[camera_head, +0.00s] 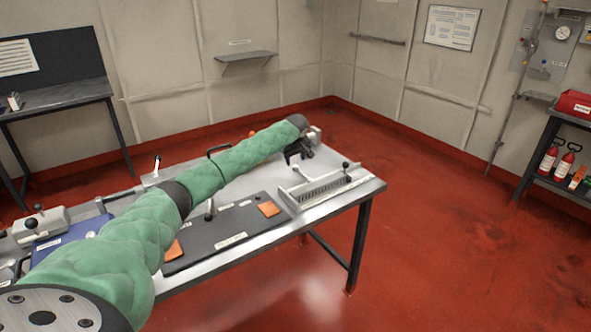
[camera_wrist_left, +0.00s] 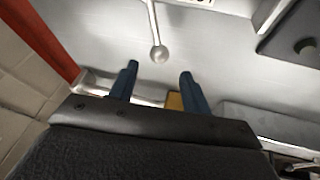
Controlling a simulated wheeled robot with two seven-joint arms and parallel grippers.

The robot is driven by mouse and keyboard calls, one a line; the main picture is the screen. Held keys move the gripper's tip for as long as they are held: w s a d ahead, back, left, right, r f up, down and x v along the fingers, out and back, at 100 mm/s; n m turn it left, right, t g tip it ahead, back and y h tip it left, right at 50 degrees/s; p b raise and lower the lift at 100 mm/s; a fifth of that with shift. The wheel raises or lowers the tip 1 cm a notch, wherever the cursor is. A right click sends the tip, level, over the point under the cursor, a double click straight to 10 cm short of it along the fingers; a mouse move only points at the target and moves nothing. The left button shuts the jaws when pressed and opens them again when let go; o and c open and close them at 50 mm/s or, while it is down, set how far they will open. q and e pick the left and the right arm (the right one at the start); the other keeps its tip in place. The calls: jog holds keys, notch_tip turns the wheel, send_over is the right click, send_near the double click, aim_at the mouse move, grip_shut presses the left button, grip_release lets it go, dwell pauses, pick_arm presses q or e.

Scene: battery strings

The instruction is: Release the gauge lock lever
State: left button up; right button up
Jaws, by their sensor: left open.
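A lever with a pale rod and round ball end (camera_wrist_left: 159,54) shows in the left wrist view, just beyond my fingertips and roughly midway between them. I cannot tell whether it is the gauge lock lever. My left gripper (camera_head: 299,152) is over the far right part of the table in the head view. Its two dark blue fingers (camera_wrist_left: 157,72) are apart, with nothing between them. A slotted grey fixture (camera_head: 320,187) stands at the table's right end, with a black-knobbed lever (camera_head: 346,166) beside it. My right gripper does not show.
The metal table (camera_head: 352,188) carries a dark mat (camera_head: 232,222) with orange pads (camera_head: 268,208). More knobbed fixtures stand at its left end, near a blue item (camera_head: 70,238). A shelf with red extinguishers (camera_head: 548,160) is at right. The red floor between is clear.

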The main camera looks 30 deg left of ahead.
aim_at(295, 166)
pick_arm(q)
jog(key=shift+w+f, duration=0.1)
jog(key=shift+f, duration=0.15)
jog(key=shift+p+x, duration=0.95)
jog(key=shift+x, duration=2.75)
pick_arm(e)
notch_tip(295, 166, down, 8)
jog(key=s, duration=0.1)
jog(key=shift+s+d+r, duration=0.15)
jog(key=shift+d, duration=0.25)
pick_arm(q)
grip_shut()
